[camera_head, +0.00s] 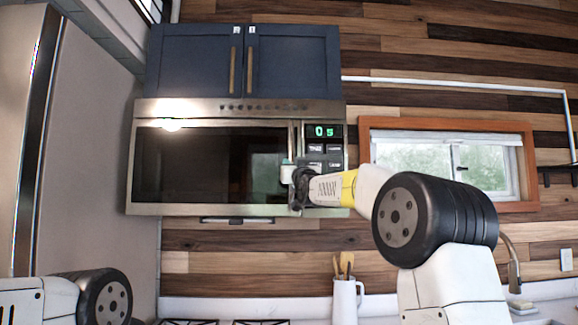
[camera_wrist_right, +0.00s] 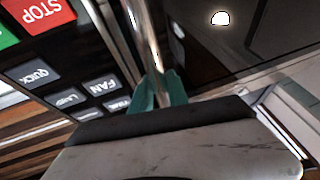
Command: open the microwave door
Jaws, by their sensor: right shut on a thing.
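The microwave (camera_head: 210,207) is mounted under the blue cabinets, with a dark glass door (camera_head: 205,165) that looks shut. A vertical metal handle (camera_head: 294,137) runs along the door's right side, beside the control panel (camera_head: 324,150). My right gripper (camera_head: 288,175) reaches the handle from the right, in front of the panel. In the right wrist view, the teal fingertips (camera_wrist_right: 158,94) are closed around the handle bar (camera_wrist_right: 149,42). The gripper's body hides the lower part of the handle. My left gripper is out of view; only part of the left arm shows at bottom left.
Blue cabinets (camera_head: 285,65) sit directly above the microwave. A tall fridge-like panel (camera_head: 95,160) stands close on the left. A white utensil jug (camera_head: 345,300) stands below on the counter, and a window (camera_head: 445,165) is to the right. The space before the door looks clear.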

